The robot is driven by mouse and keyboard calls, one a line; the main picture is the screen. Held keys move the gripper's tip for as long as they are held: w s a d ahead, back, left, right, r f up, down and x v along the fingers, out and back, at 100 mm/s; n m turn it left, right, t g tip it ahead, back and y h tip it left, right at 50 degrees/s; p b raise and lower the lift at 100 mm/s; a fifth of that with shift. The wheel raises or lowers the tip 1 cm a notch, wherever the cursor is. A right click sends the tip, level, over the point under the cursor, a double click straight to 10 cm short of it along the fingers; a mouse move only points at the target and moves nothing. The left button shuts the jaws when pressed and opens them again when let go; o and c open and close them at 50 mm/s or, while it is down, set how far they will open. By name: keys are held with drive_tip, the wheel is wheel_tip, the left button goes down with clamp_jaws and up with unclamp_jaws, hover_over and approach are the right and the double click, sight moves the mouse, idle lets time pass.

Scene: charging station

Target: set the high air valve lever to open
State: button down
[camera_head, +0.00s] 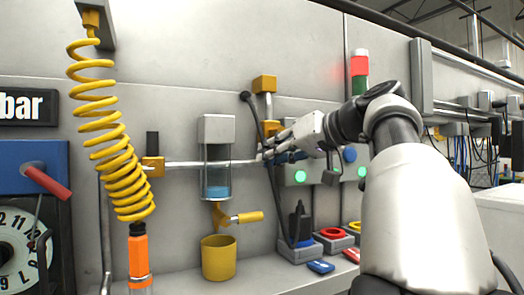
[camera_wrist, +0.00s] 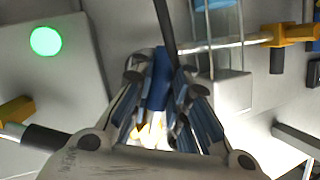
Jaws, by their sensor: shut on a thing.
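My gripper (camera_head: 268,151) reaches in from the right, close in front of the wall. In the wrist view its fingers (camera_wrist: 160,88) are shut around a dark blue piece (camera_wrist: 158,78). I cannot tell whether this piece is the high air valve's lever. A yellow valve block (camera_head: 270,128) on a vertical pipe is just above the fingertips, and my gripper hides part of this area. Another yellow valve (camera_head: 152,167), farther left on the horizontal pipe, has a black lever (camera_head: 152,143) pointing up. It also shows in the wrist view (camera_wrist: 288,34).
A black cable (camera_head: 276,195) hangs close by the fingers. A glass cylinder (camera_head: 217,170) stands to their left, above a yellow cup (camera_head: 218,258). A grey box with a green light (camera_head: 300,176) is beside the gripper. A coiled yellow hose (camera_head: 110,130) hangs at left.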

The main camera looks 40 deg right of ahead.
drive_tip(key=shift+s+d+f+n+g+h, duration=0.15)
drive_tip(key=shift+d+n+g+h, duration=0.25)
drive_tip(key=shift+n, duration=0.35)
drive_tip(key=shift+s+d+n+g+h, duration=0.2)
drive_tip(key=shift+d+n+h, duration=0.3)
drive_tip(key=shift+n, duration=0.25)
drive_tip(key=c, duration=1.5)
unclamp_jaws()
drive_tip(key=shift+d, duration=0.1)
drive_tip(key=v, duration=1.2)
